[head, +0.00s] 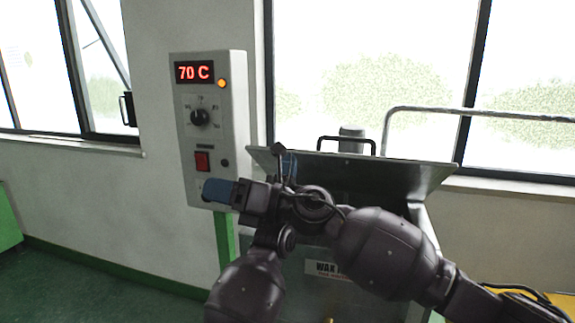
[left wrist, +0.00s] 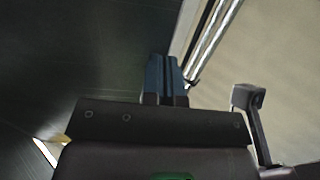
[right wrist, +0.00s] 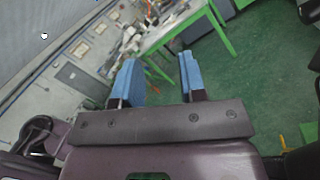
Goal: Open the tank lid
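The grey tank lid (head: 400,172) is raised and tilted on the wax tank (head: 424,225), with a dark opening below it. Its black handle (head: 346,140) stands above its upper edge. My left gripper (head: 289,162) is at the lid's left part. In the left wrist view it (left wrist: 165,72) is shut with nothing seen between its fingers, close to a dark panel (left wrist: 95,50) that looks like the lid. Whether they touch I cannot tell. My right gripper (head: 218,191) is in front of the control box; in the right wrist view it (right wrist: 157,75) is open and empty. My arms hide much of the tank front.
A chrome pipe (head: 440,110) rises behind the tank and also shows in the left wrist view (left wrist: 212,42). A yellow surface (head: 560,302) is at lower right. The green floor (head: 90,285) at left is clear.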

